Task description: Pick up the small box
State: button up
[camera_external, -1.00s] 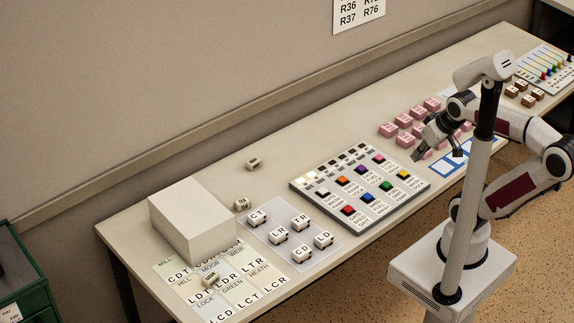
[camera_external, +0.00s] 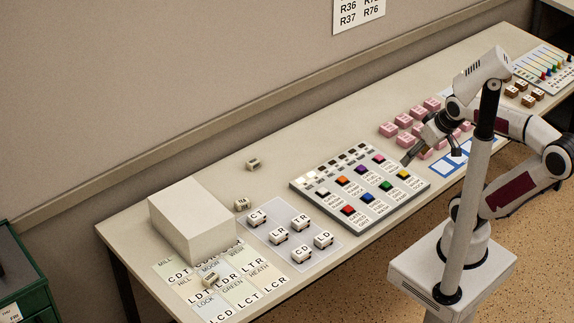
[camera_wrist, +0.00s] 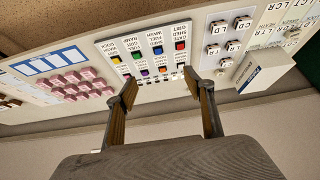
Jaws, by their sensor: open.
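I cannot tell which of these is the small box. My gripper (camera_external: 430,157) is open and empty above the desk, near the right end of the button panel and far from the white box. Its two fingers (camera_wrist: 167,90) stand apart in the wrist view.
The button panel (camera_external: 310,193) with coloured keys lies mid-desk. White lettered blocks (camera_external: 279,235) stand on a grey pad (camera_external: 328,252). Pink blocks (camera_external: 388,130) and a blue-framed sheet (camera_external: 445,169) lie near my gripper. The desk strip along the wall is mostly clear.

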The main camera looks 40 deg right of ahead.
jog(key=w+a+r+n+t+y, duration=0.1)
jog(key=w+a+r+y, duration=0.1)
jog(key=w+a, duration=0.7)
jog(key=w+a+r+n+t+y, duration=0.1)
jog(key=w+a+r+y, duration=0.1)
jog(key=w+a, duration=0.65)
jog(key=w+a+f+t+y, duration=0.15)
jog(key=w+a, duration=0.25)
jog(key=a, duration=0.5)
jog(key=w+a+f+y, duration=0.15)
jog(key=w+a, duration=0.25)
jog(key=a, duration=0.6)
jog(key=t+h, duration=0.3)
send_over(211, 279)
jog(key=s+d, duration=0.1)
jog(key=d, duration=0.2)
notch_tip(211, 279, down, 19)
jog(key=s+f, duration=0.2)
jog(key=s+f+t+h, duration=0.1)
jog(key=s+f, duration=0.1)
jog(key=f, duration=0.1)
jog(key=s+a+f+t, duration=0.1)
jog(key=s+f, duration=0.1)
jog(key=f, duration=0.1)
jog(key=shift+s, duration=0.4)
jog(key=shift+x, duration=1.25)
